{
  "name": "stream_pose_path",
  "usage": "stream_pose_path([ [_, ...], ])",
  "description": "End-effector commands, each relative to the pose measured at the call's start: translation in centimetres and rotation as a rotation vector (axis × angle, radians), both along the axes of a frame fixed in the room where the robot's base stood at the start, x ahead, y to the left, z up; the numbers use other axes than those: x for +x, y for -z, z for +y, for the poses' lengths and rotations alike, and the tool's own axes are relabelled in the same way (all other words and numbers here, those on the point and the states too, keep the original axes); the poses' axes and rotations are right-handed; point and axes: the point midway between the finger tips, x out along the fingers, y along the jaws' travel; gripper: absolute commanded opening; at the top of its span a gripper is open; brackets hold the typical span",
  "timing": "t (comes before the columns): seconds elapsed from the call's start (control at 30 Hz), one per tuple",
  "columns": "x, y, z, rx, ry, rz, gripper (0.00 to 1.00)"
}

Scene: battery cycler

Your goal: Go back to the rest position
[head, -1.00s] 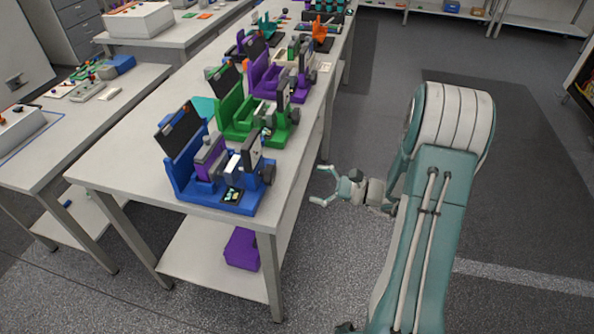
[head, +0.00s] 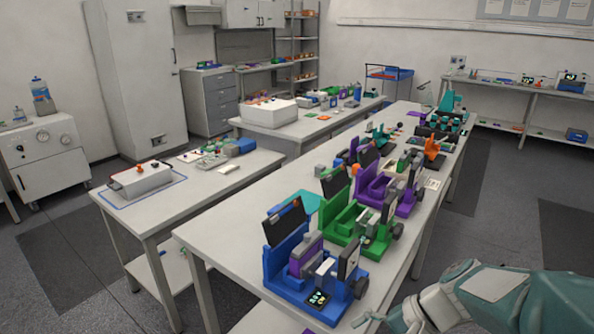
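My gripper (head: 372,320) is at the bottom edge of the head view, just right of the near end of the long table (head: 225,241). One pale teal finger shows and the rest is cut off by the picture edge, so its opening is not clear. I see nothing held in the visible part. My arm reaches in from the lower right corner. The blue cycler fixture (head: 283,290) is the nearest thing on the table, left of my gripper and apart from it.
Green (head: 342,222) and purple (head: 371,187) fixtures stand in a row behind the blue one. A side table (head: 150,222) with a white box (head: 140,180) is at left. A cabinet (head: 137,85) stands behind. Floor right of the long table is open.

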Motion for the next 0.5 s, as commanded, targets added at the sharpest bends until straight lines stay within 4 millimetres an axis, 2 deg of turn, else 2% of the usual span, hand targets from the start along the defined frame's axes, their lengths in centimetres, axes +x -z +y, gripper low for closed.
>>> stream_pose_path([
  [0.2,-3.7,-2.0,0.1,-0.313,-0.195,-0.189,1.00],
  [0.5,-6.8,-5.4,-1.6,-0.709,-0.399,-0.510,1.00],
])
